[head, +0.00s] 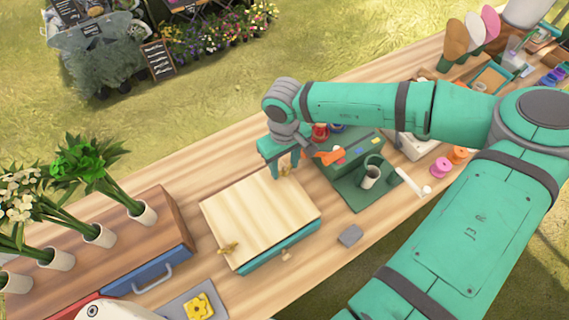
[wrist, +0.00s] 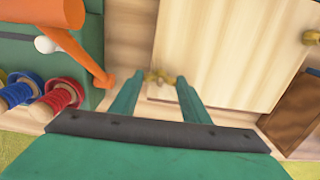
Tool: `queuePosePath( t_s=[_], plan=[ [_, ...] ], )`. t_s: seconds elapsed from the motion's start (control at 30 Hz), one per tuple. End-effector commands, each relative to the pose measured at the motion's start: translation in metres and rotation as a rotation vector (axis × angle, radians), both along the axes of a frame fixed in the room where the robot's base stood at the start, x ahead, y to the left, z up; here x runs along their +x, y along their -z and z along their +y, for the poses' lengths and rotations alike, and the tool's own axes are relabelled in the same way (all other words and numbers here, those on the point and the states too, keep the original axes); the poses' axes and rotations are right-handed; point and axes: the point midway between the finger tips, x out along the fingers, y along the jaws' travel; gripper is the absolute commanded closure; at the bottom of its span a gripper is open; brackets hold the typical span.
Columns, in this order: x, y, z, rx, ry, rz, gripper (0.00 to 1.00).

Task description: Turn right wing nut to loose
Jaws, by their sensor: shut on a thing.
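The press has a pale wooden top board (head: 258,212) over a green base (head: 283,248). The right wing nut (head: 286,171) is small and brass-coloured, at the board's far right corner. My gripper (head: 284,168) points down over that corner and is shut on this wing nut. In the wrist view the nut (wrist: 158,76) shows between the tips of my two green fingers (wrist: 157,80), which partly hide it. The left wing nut (head: 228,248) sits at the near left corner of the board, apart from my gripper; it also shows in the wrist view (wrist: 311,37).
A green box (head: 350,148) with an orange tool (head: 331,156) stands close to the right of my gripper. A dark green mat holds a mug (head: 371,174). A wooden chest (head: 150,240) with flower vases stands left. Bare table lies between chest and press.

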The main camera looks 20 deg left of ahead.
Motion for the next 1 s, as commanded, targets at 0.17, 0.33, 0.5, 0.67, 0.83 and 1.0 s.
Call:
queuePosePath(
  t_s=[0.17, 0.33, 0.5, 0.67, 0.83, 1.0],
  plan=[
    [0.001, 0.000, 0.000, -0.001, 0.000, -0.002, 0.41],
    [0.001, 0.000, 0.001, 0.000, -0.003, -0.002, 0.39],
    [0.001, -0.002, 0.002, 0.000, -0.003, -0.002, 0.39],
    [0.001, -0.017, 0.002, 0.001, -0.003, -0.004, 0.39],
    [0.002, -0.048, 0.001, -0.001, 0.000, -0.004, 0.39],
    [0.002, -0.079, -0.001, 0.000, 0.003, -0.004, 0.39]
  ],
)
